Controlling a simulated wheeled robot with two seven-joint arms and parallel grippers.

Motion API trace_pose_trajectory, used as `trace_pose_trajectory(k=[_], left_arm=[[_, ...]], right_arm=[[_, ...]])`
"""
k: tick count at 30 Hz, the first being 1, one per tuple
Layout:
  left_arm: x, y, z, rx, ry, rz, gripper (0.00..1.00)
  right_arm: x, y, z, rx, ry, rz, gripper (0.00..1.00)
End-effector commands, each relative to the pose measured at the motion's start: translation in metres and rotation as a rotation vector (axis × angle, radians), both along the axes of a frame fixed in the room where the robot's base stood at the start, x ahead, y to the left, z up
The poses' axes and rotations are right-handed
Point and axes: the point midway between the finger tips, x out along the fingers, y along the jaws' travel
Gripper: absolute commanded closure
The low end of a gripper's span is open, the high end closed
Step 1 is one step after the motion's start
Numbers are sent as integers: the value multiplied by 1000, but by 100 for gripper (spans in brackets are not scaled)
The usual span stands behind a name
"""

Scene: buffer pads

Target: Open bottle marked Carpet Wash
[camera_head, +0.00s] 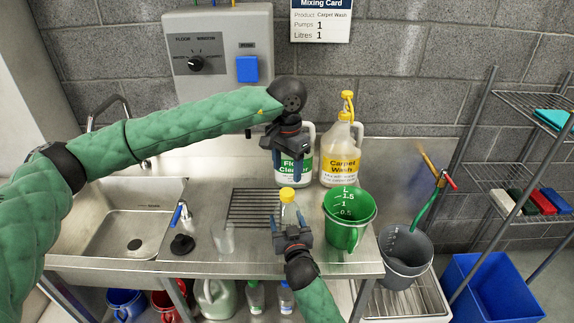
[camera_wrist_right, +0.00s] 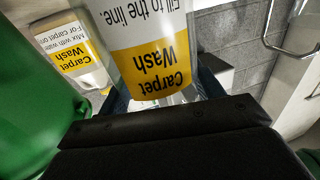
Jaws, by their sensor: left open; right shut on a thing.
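A small clear bottle with a yellow cap (camera_head: 287,194) stands upright at the middle of the counter's front. In the right wrist view the bottle (camera_wrist_right: 150,50) shows a yellow Carpet Wash label, upside down in the picture. My right gripper (camera_head: 290,226) is shut on this bottle's body from the front. My left gripper (camera_head: 284,174) is open and empty, pointing down above and behind the cap, apart from it. A large jug marked Carpet Wash (camera_head: 341,165) with a yellow pump stands at the back; it also shows in the right wrist view (camera_wrist_right: 72,45).
A Floor Cleaner jug (camera_head: 307,150) stands behind my left gripper. A green measuring jug (camera_head: 349,222) is close right of the held bottle. A clear cup (camera_head: 223,238) and a blue-and-black sprayer head (camera_head: 181,214) are to the left, by the sink (camera_head: 120,222). A grey bucket (camera_head: 406,257) is right.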

Motion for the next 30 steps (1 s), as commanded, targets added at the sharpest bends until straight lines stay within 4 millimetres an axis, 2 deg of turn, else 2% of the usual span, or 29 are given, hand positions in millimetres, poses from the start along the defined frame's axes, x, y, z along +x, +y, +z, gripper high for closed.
trace_pose_trajectory(k=[16,22,30], left_arm=[[0,0,-66,0,1,0,44],[0,0,-77,1,1,-1,44],[0,0,-78,1,1,0,44]], right_arm=[[0,0,0,0,0,0,98],[0,0,0,0,0,0,98],[0,0,0,0,0,0,98]])
